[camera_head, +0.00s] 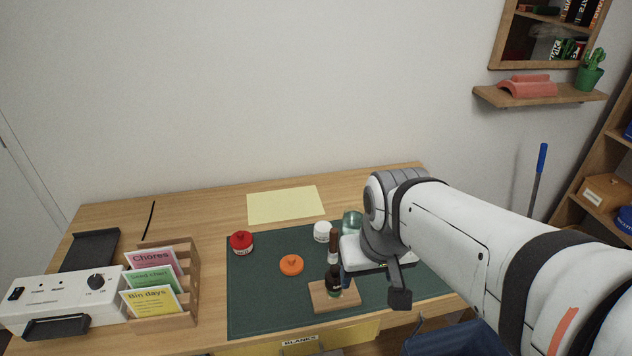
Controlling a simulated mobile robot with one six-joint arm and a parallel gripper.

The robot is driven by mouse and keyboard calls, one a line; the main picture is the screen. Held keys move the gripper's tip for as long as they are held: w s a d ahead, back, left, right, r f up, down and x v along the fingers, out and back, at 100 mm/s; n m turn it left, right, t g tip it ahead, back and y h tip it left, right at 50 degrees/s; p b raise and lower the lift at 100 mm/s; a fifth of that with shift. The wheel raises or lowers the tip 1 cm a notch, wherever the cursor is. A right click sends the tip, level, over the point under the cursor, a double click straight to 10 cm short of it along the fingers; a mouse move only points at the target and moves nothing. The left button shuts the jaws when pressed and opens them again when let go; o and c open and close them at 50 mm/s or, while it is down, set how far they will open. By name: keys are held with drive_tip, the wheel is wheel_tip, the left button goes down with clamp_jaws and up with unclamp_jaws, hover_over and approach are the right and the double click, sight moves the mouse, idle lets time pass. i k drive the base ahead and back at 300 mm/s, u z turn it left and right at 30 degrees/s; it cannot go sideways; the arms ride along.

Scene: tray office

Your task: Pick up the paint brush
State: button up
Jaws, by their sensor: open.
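I cannot make out a paint brush for certain. A narrow upright item (333,240) with a brown top and pale lower part stands just left of my gripper, but I cannot tell what it is. My gripper (373,284) is open, low over the right part of the green mat (255,300), pointing down. No object shows between its fingers. The gripper and arm hide part of the mat's right side and the desk behind it.
A white jar (321,232), glass jar (352,222), orange lidded item (291,265) and red jar (241,243) are nearby. A card rack (190,270) stands left.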

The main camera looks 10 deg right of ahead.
sight(333, 253)
drive_tip(key=u, duration=1.25)
drive_tip(key=k, duration=0.7)
drive_tip(key=z, duration=0.55)
drive_tip(key=i, duration=1)
drive_tip(key=z, duration=0.05)
